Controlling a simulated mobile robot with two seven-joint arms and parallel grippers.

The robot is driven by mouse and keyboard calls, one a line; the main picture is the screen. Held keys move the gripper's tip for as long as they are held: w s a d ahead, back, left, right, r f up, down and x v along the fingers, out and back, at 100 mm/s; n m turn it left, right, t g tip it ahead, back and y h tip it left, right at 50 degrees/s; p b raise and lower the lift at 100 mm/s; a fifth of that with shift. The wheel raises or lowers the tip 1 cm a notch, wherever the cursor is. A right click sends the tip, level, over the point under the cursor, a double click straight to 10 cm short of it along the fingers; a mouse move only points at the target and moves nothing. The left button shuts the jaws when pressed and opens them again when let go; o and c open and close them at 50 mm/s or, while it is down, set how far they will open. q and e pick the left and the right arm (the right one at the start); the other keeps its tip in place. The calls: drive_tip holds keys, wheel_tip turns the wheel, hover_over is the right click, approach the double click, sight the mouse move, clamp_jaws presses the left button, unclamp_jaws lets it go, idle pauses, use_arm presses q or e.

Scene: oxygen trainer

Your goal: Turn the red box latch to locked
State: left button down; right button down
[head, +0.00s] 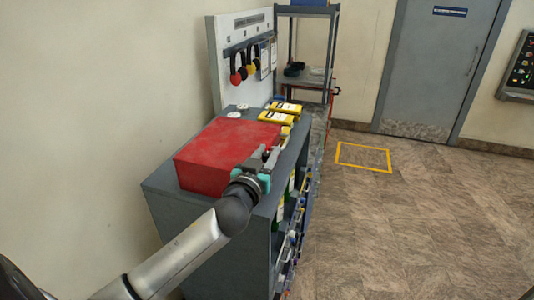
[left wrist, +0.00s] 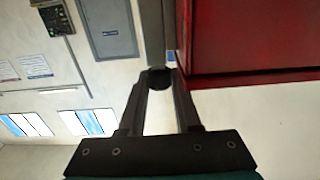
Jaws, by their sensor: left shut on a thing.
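The red box (head: 225,152) sits on top of a grey cabinet at the left. It also fills the upper right of the left wrist view (left wrist: 250,40). My left gripper (head: 266,155) is at the box's right side, near its front. In the left wrist view its two fingers (left wrist: 159,82) close in on a small dark rounded piece, the latch (left wrist: 158,75), beside the box. The gripper is shut on this piece. The fingers hide much of the latch, and I cannot tell which way it is turned. My right gripper is not in view.
The grey cabinet (head: 160,185) has shelves with small items on its right side. Yellow cases (head: 277,116) lie behind the box. A board with hanging headsets (head: 240,65) stands at the back. The floor to the right is clear, with a yellow outlined square (head: 363,145).

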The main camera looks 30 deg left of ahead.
use_arm(q)
drive_tip(key=shift+f, duration=0.1)
drive_tip(key=n+g+y+b, duration=0.1)
drive_tip(key=n+y+b, duration=0.1)
drive_tip(key=y, duration=0.1)
drive_tip(key=shift+f+b, duration=0.15)
drive_tip(key=shift+b, duration=0.2)
drive_tip(key=n+g+y+b, duration=0.5)
drive_tip(key=g+b, duration=0.1)
drive_tip(key=b, duration=0.3)
drive_tip(key=n+g+y+b, duration=0.5)
drive_tip(key=b, duration=0.4)
drive_tip(key=shift+g, duration=0.4)
drive_tip(key=shift+r+n+g+y+b, duration=0.15)
drive_tip(key=shift+n+g+b, duration=0.3)
drive_tip(key=shift+n+g, duration=0.45)
drive_tip(key=shift+r+n+g+y+b, duration=0.15)
drive_tip(key=shift+n+g+b, duration=0.35)
drive_tip(key=shift+g, duration=0.7)
drive_tip(key=shift+n+g, duration=0.6)
drive_tip(key=shift+g, duration=0.2)
drive_tip(key=shift+f+n+g, duration=0.1)
drive_tip(key=shift+n+g, duration=0.9)
drive_tip(key=shift+g, duration=0.7)
drive_tip(key=c, duration=0.6)
unclamp_jaws()
